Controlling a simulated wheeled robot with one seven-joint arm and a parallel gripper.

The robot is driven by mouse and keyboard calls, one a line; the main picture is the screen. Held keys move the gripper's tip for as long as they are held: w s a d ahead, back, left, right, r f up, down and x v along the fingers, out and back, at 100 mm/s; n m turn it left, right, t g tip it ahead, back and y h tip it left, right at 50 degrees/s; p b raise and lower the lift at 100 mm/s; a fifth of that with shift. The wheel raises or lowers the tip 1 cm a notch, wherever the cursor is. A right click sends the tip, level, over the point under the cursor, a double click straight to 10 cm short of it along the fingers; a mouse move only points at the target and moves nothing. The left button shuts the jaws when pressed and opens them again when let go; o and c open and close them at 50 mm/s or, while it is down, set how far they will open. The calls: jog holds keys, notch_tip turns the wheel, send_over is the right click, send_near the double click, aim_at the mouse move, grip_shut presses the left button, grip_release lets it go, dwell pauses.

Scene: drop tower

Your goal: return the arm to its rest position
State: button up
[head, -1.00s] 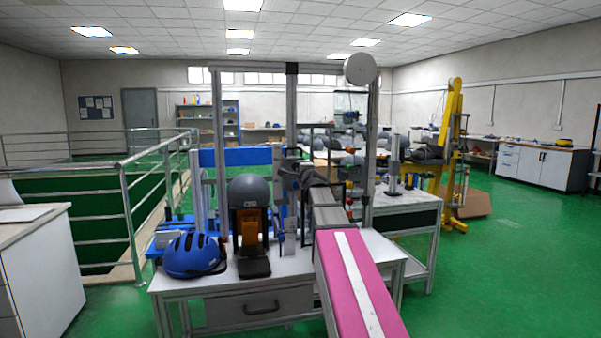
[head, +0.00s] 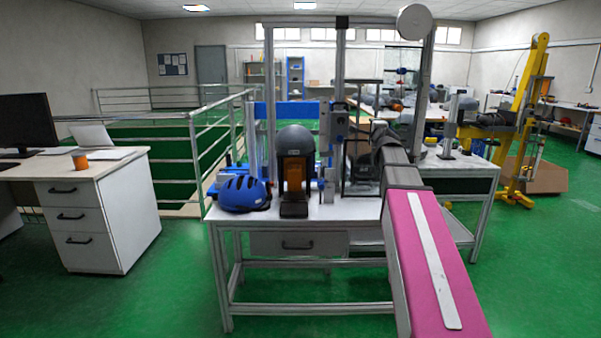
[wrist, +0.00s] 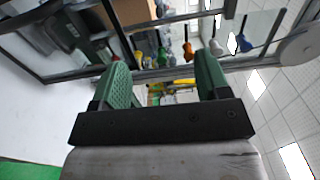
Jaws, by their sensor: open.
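In the wrist view my gripper (wrist: 163,72) has two green fingers standing well apart, with nothing between them. In the head view my pink arm link with a white strip runs from the lower right up to the workbench (head: 330,212). Dark parts at its far end lie in front of the drop tower frame (head: 342,80), and I cannot make out the fingers there. A grey helmet (head: 296,138) sits on a stand on the bench, left of the arm. A blue helmet (head: 243,193) lies at the bench's left end.
A yellow stand (head: 525,125) is at right. Green floor is clear between desk and bench.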

jog(key=s+a+f+n+g+y, duration=0.1)
jog(key=s+a+f+n+g, duration=0.3)
jog(key=f, duration=0.7)
jog(key=s+a+f+n+g, duration=0.1)
jog(key=s+f+n+g, duration=0.3)
jog(key=f, duration=0.6)
jog(key=s+a+f+n+g+y, duration=0.1)
jog(key=s+a+f+n, duration=0.15)
jog(key=s+f, duration=0.6)
jog(key=s+a+f+n+g+h, duration=0.1)
jog(key=s+f+n+g, duration=0.6)
jog(key=s+f, duration=1.1)
notch_tip(320, 180, down, 2)
jog(key=shift+s+a+f+n+g+h, duration=0.15)
jog(key=shift+a+n+g+h, duration=0.25)
jog(key=shift+g, duration=0.6)
